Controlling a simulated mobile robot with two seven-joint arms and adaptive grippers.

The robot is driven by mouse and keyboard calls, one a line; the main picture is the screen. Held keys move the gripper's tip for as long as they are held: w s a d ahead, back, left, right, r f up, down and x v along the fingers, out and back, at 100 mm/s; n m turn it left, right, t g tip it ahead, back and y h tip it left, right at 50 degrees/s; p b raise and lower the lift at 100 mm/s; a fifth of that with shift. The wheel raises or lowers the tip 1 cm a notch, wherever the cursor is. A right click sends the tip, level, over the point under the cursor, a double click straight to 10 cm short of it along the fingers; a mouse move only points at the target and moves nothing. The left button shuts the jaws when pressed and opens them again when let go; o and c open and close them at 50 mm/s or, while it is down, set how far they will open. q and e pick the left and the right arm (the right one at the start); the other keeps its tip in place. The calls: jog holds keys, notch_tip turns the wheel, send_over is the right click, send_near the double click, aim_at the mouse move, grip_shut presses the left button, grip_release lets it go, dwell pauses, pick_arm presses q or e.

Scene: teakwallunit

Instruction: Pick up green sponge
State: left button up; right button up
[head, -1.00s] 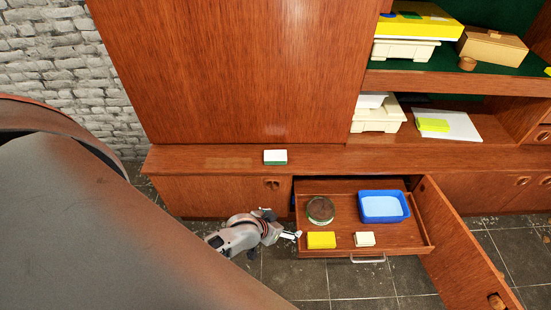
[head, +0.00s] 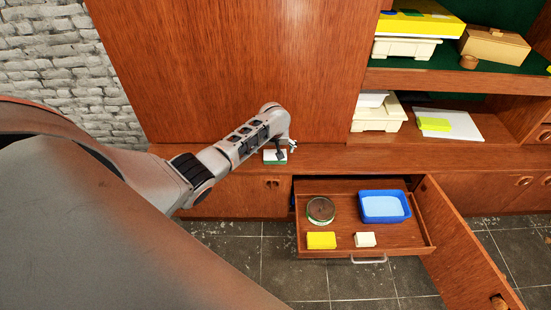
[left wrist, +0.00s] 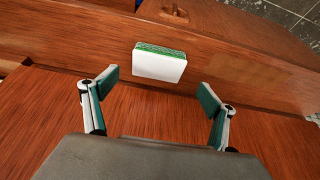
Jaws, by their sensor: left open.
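The green sponge, a small block with a white face and a green layer (head: 270,158), lies on the wooden ledge below the tall cabinet panel. The sponge also shows in the left wrist view (left wrist: 158,66), just beyond the fingertips and roughly centred between them. My left gripper (head: 285,151) is over the ledge at the sponge and partly covers it in the head view. In the left wrist view my left gripper (left wrist: 158,92) has its fingers spread wide with nothing between them. My right gripper is not in view.
Below the ledge, an open drawer (head: 345,226) holds a yellow block (head: 321,240), a white block (head: 365,239), a round dark-topped container (head: 320,210) and a blue tub (head: 363,218). An open door (head: 465,245) stands to its right. The ledge beside the sponge is clear.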

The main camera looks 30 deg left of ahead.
aim_at(274, 155)
pick_arm(q)
jog(key=b+x, duration=0.1)
jog(key=x, duration=0.1)
jog(key=b+x, duration=0.2)
jog(key=x, duration=0.1)
jog(key=shift+d+f, duration=0.2)
jog(key=shift+f, duration=0.25)
jog(key=shift+w+a+f+b, duration=0.15)
jog(key=shift+w+f+b, duration=0.15)
jog(key=shift+b, duration=0.15)
jog(key=shift+r, duration=0.15)
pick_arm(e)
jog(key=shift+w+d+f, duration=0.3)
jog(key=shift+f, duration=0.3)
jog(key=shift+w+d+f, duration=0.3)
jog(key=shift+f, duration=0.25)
pick_arm(q)
jog(key=c, duration=1)
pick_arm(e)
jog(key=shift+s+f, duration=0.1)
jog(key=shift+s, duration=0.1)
